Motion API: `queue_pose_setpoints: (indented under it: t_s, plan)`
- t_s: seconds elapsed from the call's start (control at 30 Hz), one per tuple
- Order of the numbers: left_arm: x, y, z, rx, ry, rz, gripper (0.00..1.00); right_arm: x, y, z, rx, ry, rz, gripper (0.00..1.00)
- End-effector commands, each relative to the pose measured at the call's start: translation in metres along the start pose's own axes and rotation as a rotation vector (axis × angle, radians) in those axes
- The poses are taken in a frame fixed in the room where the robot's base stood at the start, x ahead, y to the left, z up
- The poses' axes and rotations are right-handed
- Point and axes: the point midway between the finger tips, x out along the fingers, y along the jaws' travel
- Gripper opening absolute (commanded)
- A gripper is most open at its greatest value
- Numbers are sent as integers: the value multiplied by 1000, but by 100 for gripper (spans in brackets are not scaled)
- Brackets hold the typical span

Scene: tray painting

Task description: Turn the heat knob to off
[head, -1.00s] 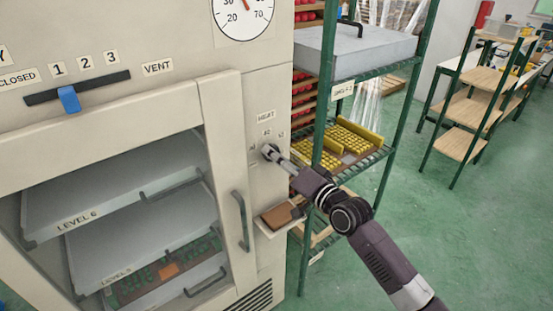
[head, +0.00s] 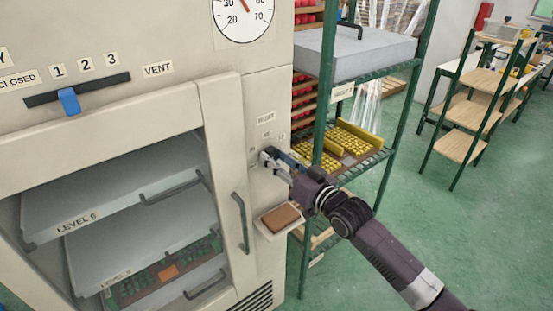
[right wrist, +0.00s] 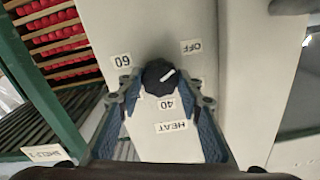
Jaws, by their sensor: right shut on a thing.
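The heat knob (right wrist: 158,75) is a dark round knob with a white pointer mark, seen in the right wrist view. The mark points to the right and slightly up, on the side of the OFF label (right wrist: 191,46). My right gripper (right wrist: 162,90) is shut on the knob, one blue-padded finger on each side. In the head view my right gripper (head: 272,155) is at the oven panel below the HEAT label (head: 265,118), and it mostly hides the knob. My left gripper is not in view.
The knob panel also has a 60 label (right wrist: 123,61) and a 40 label (right wrist: 166,104); another label is partly hidden by a finger. The oven door handle (head: 241,222) and a small shelf with a brown block (head: 282,217) are below. A green rack (head: 326,95) stands close on the right.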

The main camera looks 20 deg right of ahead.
Motion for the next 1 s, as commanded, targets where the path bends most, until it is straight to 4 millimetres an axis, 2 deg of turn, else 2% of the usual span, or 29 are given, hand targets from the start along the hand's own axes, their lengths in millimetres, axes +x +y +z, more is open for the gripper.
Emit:
queue_pose_setpoints:
  t_s: [0.4,0.43,0.57,0.87,1.0]
  plan:
    - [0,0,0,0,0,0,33,0,0,4,-9,-9,2,9]
    - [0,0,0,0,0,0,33,0,1,4,-9,-9,2,35]
    - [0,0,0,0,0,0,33,0,1,3,-9,-7,2,50]
    - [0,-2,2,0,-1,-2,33,-1,0,1,-8,-3,1,51]
    - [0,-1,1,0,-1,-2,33,-10,1,2,-7,-3,1,51]
